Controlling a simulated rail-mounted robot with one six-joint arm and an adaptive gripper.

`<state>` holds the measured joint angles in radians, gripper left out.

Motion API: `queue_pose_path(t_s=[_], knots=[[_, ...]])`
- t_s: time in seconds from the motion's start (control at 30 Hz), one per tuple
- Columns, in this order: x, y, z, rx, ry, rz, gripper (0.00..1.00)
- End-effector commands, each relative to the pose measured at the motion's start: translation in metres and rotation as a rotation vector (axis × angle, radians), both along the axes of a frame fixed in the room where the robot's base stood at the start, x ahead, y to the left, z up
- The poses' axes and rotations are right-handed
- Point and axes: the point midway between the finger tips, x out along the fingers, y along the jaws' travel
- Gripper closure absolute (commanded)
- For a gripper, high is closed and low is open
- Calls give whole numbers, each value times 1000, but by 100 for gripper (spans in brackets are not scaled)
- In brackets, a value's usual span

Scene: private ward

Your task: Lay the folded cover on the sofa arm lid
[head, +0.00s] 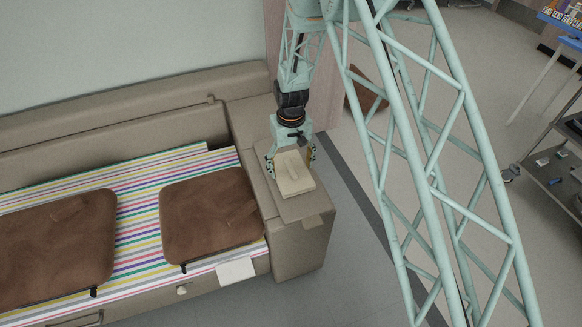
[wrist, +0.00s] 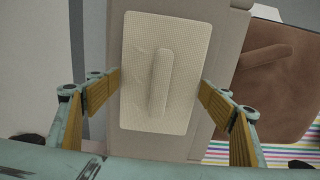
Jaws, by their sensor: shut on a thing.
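The folded cover (head: 295,175) is a cream, flat rectangle with a raised ridge along its middle. My gripper (head: 291,158) reaches down from above and is shut on the cover, a finger at each long side. In the wrist view, the cover (wrist: 137,60) lies between the yellow-padded fingers of my gripper (wrist: 160,86). The beige sofa arm lid (head: 309,207) is directly under the cover, and it also shows in the wrist view (wrist: 228,48). I cannot tell whether the cover touches the lid or hangs just above it. The cover looks roughly level and in line with the lid.
The beige sofa (head: 60,125) holds a striped sheet (head: 135,225) and brown cushions (head: 210,215) left of the arm. A brown cushion (head: 365,92) is behind, near the wall. A cart (head: 555,165) stands at right. Floor right of the sofa arm is clear.

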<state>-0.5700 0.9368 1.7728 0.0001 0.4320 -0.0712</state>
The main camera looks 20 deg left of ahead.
Motion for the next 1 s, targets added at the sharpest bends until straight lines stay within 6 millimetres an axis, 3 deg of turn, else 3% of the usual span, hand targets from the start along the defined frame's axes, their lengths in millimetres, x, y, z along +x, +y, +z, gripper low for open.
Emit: queue_pose_path(t_s=[0.2,0.67,1.0], knots=[[0,0,0,0,0,0,11],[0,0,3,1,-1,0,11],[0,0,28,1,-2,0,11]])
